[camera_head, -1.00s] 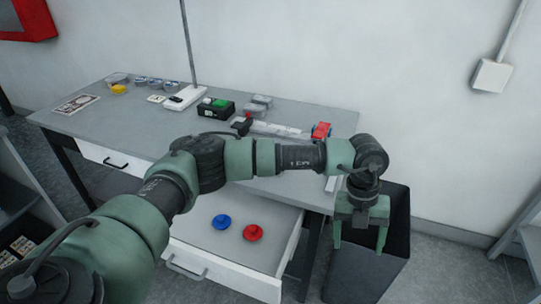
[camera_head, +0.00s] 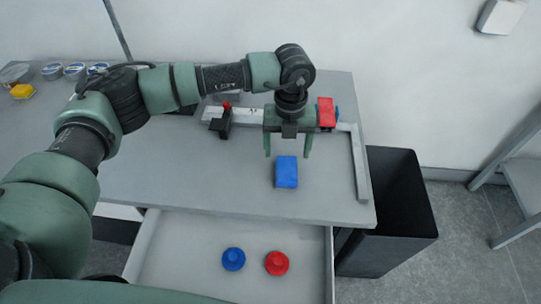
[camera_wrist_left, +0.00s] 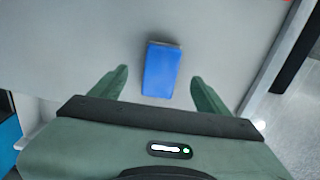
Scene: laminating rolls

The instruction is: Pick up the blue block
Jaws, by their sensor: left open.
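The blue block (camera_head: 286,172) lies on the grey table top (camera_head: 220,190), near its front right part. My left gripper (camera_head: 287,155) is open and empty, its fingers pointing down above the table close to the block. In the left wrist view the blue block (camera_wrist_left: 161,71) shows between and beyond the two open fingertips of my left gripper (camera_wrist_left: 158,75). The fingers do not touch it in that view. My right gripper is not in view.
A red block (camera_head: 326,112) and a black clamp (camera_head: 222,122) are by the pale rail behind the gripper. The open drawer (camera_head: 165,262) below holds a blue knob (camera_head: 233,259) and a red knob (camera_head: 277,263). A dark bin (camera_head: 405,205) stands right of the table.

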